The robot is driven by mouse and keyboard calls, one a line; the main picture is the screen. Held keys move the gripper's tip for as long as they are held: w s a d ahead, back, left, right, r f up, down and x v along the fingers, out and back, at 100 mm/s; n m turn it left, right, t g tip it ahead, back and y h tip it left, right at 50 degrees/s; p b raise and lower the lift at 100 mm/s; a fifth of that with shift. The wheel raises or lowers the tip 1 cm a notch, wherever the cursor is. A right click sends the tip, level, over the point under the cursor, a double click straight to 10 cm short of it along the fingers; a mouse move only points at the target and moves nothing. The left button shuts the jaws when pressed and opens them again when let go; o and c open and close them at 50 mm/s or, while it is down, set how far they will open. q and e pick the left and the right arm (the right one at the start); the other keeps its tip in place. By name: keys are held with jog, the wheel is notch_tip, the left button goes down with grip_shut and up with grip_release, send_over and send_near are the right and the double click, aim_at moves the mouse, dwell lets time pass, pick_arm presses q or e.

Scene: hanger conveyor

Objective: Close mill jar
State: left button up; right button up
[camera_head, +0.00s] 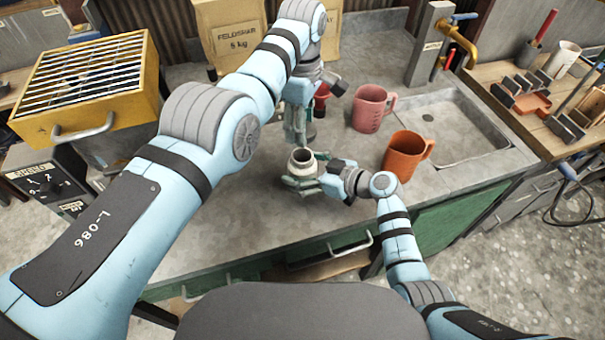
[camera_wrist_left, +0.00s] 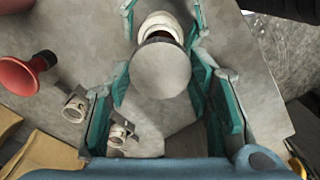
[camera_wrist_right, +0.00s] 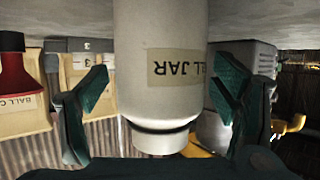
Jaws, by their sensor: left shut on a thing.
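The mill jar (camera_head: 302,162) is pale, stands upright on the grey worktop, and has an open, dark mouth. It fills the middle of the right wrist view (camera_wrist_right: 160,100), with a BALL JAR label. My left gripper (camera_head: 298,130) is above the jar, pointing down. In the left wrist view, a round grey lid (camera_wrist_left: 161,70) is between its fingers, with the jar's mouth (camera_wrist_left: 160,28) partly hidden beyond it. My right gripper (camera_head: 318,184) is low, its fingers on both sides of the jar; whether both fingers touch it is unclear.
A pink mug (camera_head: 369,110) and an orange mug (camera_head: 405,155) stand right of the jar, before a sink (camera_head: 460,135). A red flared thing (camera_wrist_left: 28,74) is near my left gripper. Feldspar bags (camera_head: 228,40) stand behind. The worktop left of the jar is clear.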

jog(key=c, duration=1.5)
pick_arm(q)
send_over(301, 156)
notch_tip(301, 156, down, 5)
jog(key=shift+w, duration=0.1)
jog(key=f+n, duration=0.1)
jog(key=n, duration=0.3)
jog(key=shift+f, duration=0.35)
jog(key=shift+f, duration=0.25)
jog(key=shift+f+b, duration=0.3)
jog(key=shift+b, duration=0.2)
jog(key=shift+c, duration=0.5)
jog(key=shift+f, duration=0.15)
